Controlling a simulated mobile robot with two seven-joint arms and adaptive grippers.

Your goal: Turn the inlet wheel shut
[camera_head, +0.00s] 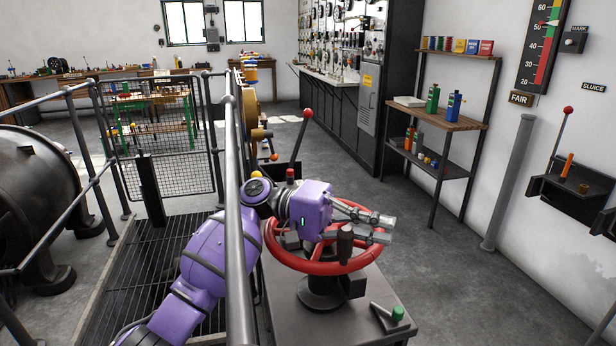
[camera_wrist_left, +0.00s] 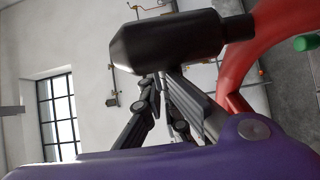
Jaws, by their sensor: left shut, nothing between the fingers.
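The inlet wheel (camera_head: 318,268) is a red handwheel on a dark hub, lying nearly flat on top of a grey cabinet in the head view. A black handle knob (camera_head: 345,242) stands up from it. My left gripper (camera_head: 388,229) reaches over the wheel from the left, its fingers beside the knob and above the rim's right part. It is shut with nothing held. In the left wrist view the black knob (camera_wrist_left: 165,42) is close in front of the fingers, and part of the red rim (camera_wrist_left: 270,40) shows at right. Contact with the knob cannot be told. My right gripper is out of view.
A grey railing (camera_head: 236,200) runs between my left arm's base side and the wheel. A red-topped lever (camera_head: 302,135) stands behind the wheel. Open floor (camera_head: 465,290) is to the right.

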